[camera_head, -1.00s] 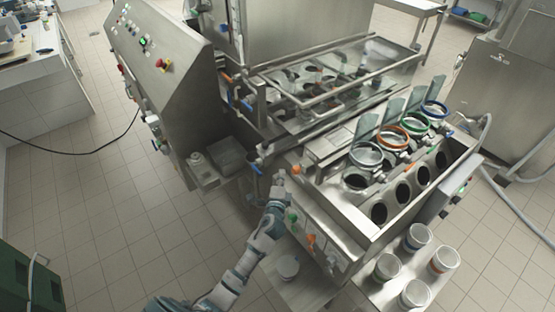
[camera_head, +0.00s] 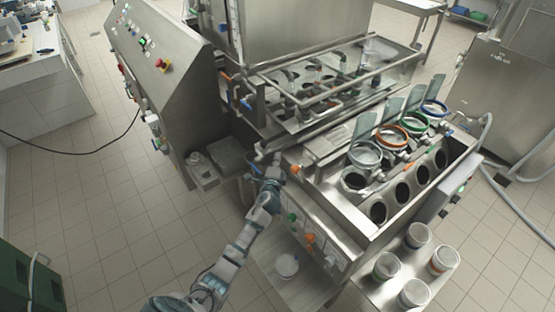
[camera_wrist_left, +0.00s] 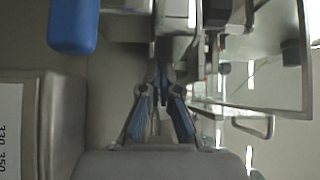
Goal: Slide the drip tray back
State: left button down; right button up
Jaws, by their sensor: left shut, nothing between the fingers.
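A long, narrow steel piece that looks like the drip tray (camera_head: 312,130) runs beneath the filling nozzles, between the filler and the cup carrier in the head view. My left gripper (camera_head: 274,160) is at its near end, close to the machine's front edge. In the left wrist view the blue-padded fingers (camera_wrist_left: 161,84) are shut with nothing between them, their tips close to a steel part. I cannot tell whether they touch it. My right gripper is in neither view.
An orange knob (camera_head: 295,169) sits just right of my gripper. Ringed cup holders (camera_head: 392,137) stand to the right. Several filled cups (camera_head: 386,265) stand on the lower shelf. A slanted control panel (camera_head: 165,75) rises at left. A blue handle (camera_wrist_left: 73,25) is near in the wrist view.

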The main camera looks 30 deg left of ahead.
aim_at(270, 156)
pick_arm(q)
jog(key=a, duration=0.1)
jog(key=w+a, duration=0.1)
jog(key=a, duration=0.1)
jog(key=w+a+b, duration=0.1)
jog(key=shift+w+a+r, duration=0.1)
jog(key=shift+a+r, duration=0.1)
jog(key=shift+r, duration=0.05)
jog(key=a, duration=0.2)
jog(key=w+a, duration=0.1)
jog(key=a, duration=0.1)
jog(key=w+a+b, duration=0.1)
jog(key=shift+w+a+r, duration=0.1)
jog(key=shift+a+r, duration=0.15)
jog(key=shift+a, duration=0.15)
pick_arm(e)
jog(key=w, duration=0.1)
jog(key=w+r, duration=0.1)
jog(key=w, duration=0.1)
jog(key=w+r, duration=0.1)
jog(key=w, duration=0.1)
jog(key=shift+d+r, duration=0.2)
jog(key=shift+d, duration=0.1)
